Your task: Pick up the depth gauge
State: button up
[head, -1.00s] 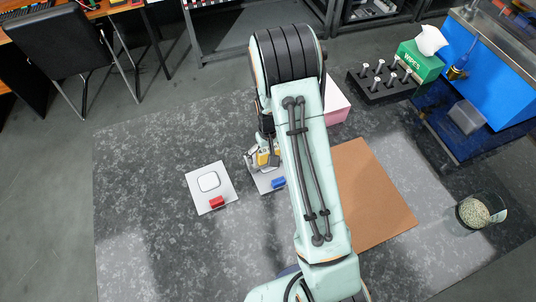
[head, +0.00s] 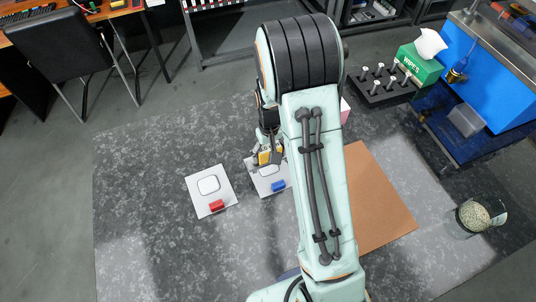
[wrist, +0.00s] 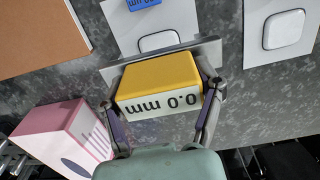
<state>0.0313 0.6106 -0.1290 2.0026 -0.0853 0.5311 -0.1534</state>
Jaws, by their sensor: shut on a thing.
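The depth gauge (wrist: 158,82) has a yellow body, a pale display face reading "0.0 mm" upside down in the wrist view, and a grey metal bar along its far side. My gripper (wrist: 165,95) is shut on it, one finger at each side. In the head view the gauge (head: 264,157) shows as a small yellow patch below my gripper (head: 268,154), at the far edge of a white card with a blue block. My arm hides part of this area. I cannot tell whether the gauge touches the surface.
The white card (head: 259,187) carries a blue block (head: 278,185) and a rounded pad. Left of it another card (head: 197,197) holds a red block (head: 217,205) and a white pad (head: 208,185). A pink box (wrist: 65,140), brown mat (head: 375,200) and glass of pellets (head: 474,215) are nearby.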

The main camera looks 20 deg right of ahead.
jog(key=s+a+r, duration=0.2)
jog(key=s+r, duration=0.7)
jog(key=s, duration=0.4)
jog(key=s+a+n, duration=0.3)
jog(key=a+n, duration=0.6)
jog(key=a, duration=0.2)
jog(key=s+a+n, duration=0.4)
jog(key=a+n, duration=0.4)
jog(key=a, duration=0.4)
jog(key=w+a+f, duration=0.2)
jog(key=a+f, duration=0.1)
jog(key=w+a+f, duration=0.5)
jog(key=a+f, duration=0.1)
jog(key=a, duration=0.1)
jog(key=shift+w+a+f, duration=0.1)
jog(key=shift+w+f, duration=0.15)
jog(key=shift+w+a+f, duration=0.15)
jog(key=shift+f, duration=0.05)
jog(key=shift+w+a+f, duration=0.1)
jog(key=shift+f, duration=0.85)
jog(key=shift+w+a+f, duration=0.1)
jog(key=shift+f, duration=0.8)
jog(key=shift+f, duration=0.15)
